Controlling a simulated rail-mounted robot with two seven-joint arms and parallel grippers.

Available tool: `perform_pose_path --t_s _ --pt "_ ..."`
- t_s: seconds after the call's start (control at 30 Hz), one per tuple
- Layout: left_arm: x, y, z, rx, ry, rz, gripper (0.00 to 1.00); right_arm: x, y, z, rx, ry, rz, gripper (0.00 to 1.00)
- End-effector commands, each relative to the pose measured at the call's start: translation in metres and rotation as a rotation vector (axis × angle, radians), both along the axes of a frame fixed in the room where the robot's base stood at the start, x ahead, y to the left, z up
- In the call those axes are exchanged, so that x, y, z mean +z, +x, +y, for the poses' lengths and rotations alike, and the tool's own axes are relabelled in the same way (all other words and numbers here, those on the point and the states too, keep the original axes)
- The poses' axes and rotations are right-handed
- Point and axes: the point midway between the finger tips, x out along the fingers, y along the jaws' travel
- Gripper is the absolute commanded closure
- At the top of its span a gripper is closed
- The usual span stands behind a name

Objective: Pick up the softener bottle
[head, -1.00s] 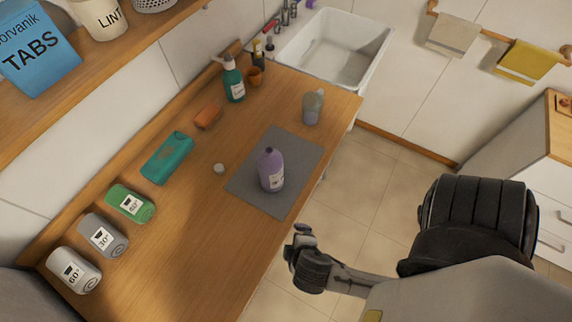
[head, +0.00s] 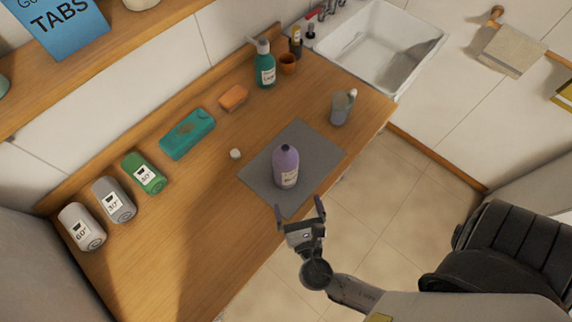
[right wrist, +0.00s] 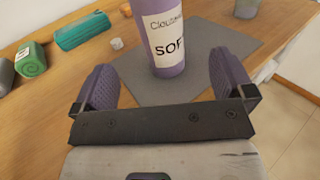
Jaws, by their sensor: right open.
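The softener bottle (head: 285,166) is purple with a white label and a dark purple top. It stands upright on a grey mat (head: 318,151) on the wooden counter. In the right wrist view the bottle (right wrist: 164,38) rises straight ahead, and its label partly reads "SOF"; its top is cut off. My right gripper (head: 300,212) is open and empty at the counter's front edge, just short of the bottle. Its two purple finger pads (right wrist: 162,82) lie either side of the bottle's line, not touching it. My left gripper is not in view.
A grey-violet bottle (head: 342,107) stands right of the mat near the edge. A small white cap (head: 235,154) lies left of the mat. A teal pack (head: 188,134), orange block (head: 233,97), teal pump bottle (head: 265,68) and rolled towels (head: 144,173) line the back. The sink (head: 375,45) is beyond.

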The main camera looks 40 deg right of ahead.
Motion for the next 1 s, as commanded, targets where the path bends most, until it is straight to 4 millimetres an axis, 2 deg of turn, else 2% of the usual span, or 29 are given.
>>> perform_pose_path --t_s 0.33,0.67,1.0 --pt "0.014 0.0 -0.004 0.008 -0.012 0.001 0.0 0.003 0.05 -0.03 0.0 -0.002 -0.001 0.0" --pt "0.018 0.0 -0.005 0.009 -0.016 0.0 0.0 0.002 0.067 -0.041 -0.001 0.001 0.001 0.0" --pt "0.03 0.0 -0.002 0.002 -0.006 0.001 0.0 0.005 0.102 -0.06 0.0 0.001 -0.001 0.0"
